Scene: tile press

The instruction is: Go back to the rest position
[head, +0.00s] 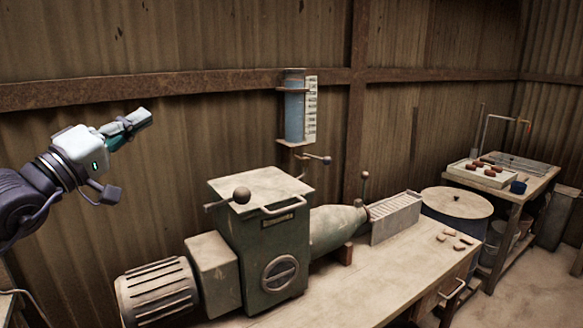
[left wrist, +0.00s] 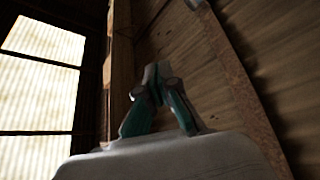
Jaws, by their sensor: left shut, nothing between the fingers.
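My left gripper (head: 139,120) is raised at the left of the head view, in front of the corrugated wall and above the motor end of the machine. Its fingers point up and to the right. It is shut, with nothing between the fingers. In the left wrist view the gripper (left wrist: 151,72) shows its teal fingers closed together against the dark wall, touching no object. My right gripper is not in either view.
A green press machine (head: 262,245) with a ribbed motor (head: 158,294) stands on a wooden bench (head: 365,288). A blue gauge tube (head: 294,112) hangs on the wall. A drum (head: 457,203) and a side table (head: 519,188) stand right. A bright window (left wrist: 40,85) shows in the wrist view.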

